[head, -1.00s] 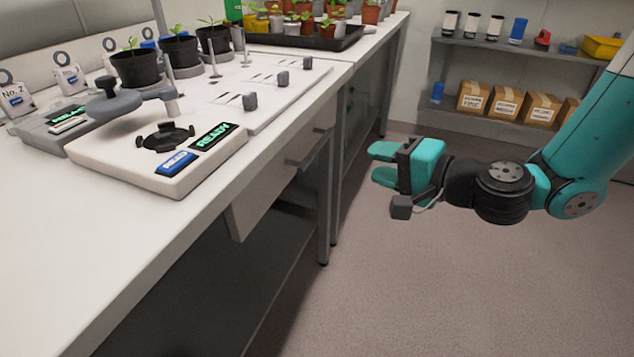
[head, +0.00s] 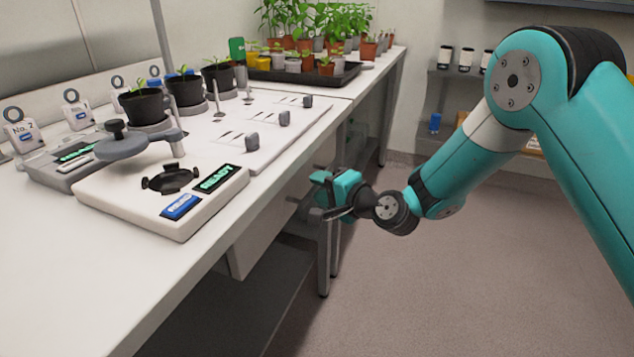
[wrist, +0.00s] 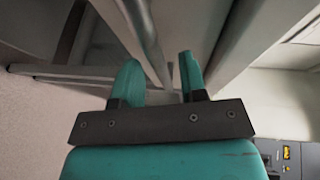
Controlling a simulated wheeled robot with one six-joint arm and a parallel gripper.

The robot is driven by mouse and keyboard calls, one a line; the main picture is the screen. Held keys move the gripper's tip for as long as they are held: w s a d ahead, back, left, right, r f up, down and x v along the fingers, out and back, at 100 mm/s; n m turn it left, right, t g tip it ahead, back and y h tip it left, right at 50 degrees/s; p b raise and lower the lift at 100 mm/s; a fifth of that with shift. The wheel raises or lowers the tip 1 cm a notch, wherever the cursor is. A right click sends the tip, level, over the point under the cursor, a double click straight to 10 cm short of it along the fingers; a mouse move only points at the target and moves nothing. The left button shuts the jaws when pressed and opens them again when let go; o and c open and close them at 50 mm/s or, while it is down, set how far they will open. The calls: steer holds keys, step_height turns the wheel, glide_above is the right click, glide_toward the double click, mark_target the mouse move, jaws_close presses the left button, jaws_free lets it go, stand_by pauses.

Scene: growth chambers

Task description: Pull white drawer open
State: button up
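The white drawer (head: 262,240) is under the edge of the white bench, and its front looks closed. Its grey bar handle is mostly hidden behind my gripper in the head view. In the wrist view, the handle (wrist: 149,40) runs between my two teal fingers, in front of the pale drawer front (wrist: 192,25). My gripper (head: 320,192) is at the drawer front, with its fingers spread. In the wrist view my gripper (wrist: 160,68) shows a gap between each finger and the bar, so it does not appear to hold it.
The bench top (head: 110,262) carries a white device (head: 125,205) with a READY display, black pots and a plant tray (head: 345,78). A grey bench leg (head: 324,262) stands just below my gripper. The floor (head: 440,280) to the right is clear.

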steer(key=shift+x, duration=0.95)
steer(key=shift+c, duration=0.5)
jaws_close()
steer(key=shift+d, duration=0.1)
